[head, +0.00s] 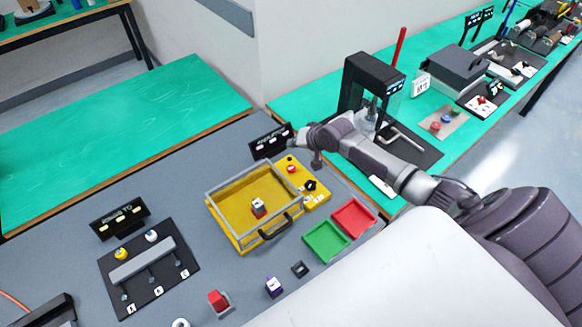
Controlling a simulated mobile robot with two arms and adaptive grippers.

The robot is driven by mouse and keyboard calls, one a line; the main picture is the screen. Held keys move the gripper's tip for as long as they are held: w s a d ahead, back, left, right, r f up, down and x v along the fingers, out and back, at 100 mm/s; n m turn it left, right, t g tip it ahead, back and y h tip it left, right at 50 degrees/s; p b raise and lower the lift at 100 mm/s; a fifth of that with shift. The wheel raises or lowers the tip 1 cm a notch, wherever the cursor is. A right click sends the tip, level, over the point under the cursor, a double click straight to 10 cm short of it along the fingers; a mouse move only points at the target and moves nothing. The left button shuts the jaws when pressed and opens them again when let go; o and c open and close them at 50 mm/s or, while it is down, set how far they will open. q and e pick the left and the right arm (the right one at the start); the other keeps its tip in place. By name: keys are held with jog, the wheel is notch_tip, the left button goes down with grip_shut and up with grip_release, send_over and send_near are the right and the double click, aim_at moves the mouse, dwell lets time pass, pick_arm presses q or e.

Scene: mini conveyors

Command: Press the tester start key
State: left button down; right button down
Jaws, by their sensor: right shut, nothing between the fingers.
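The tester is a yellow tray box (221,233) under a clear-sided lid with a black handle (276,229). A small white and dark cube (258,207) sits inside it. A yellow control panel (319,201) adjoins its right side, with a red key (292,169) near the far end and a black knob (310,186) nearer. Which control is the start key cannot be read. My right gripper (317,162) is shut and empty, pointing down near the panel's far end. Contact with a key cannot be made out. My left gripper is not in view.
Green (326,242) and red (354,217) trays lie right of the tester. A black sign (271,142) stands behind the panel, and a black press-like frame (371,77) behind my right arm. A switch board (150,268) lies left. Small blocks lie in front.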

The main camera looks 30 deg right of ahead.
aim_at(293, 169)
notch_tip(293, 169, down, 8)
jog(key=b, duration=0.7)
jog(key=shift+w, duration=0.15)
jog(key=shift+f+b, duration=0.45)
jog(key=shift+f, duration=0.05)
jog(key=shift+a, duration=0.1)
dwell(0.4)
jog(key=shift+f, duration=0.15)
jog(key=shift+f, duration=0.25)
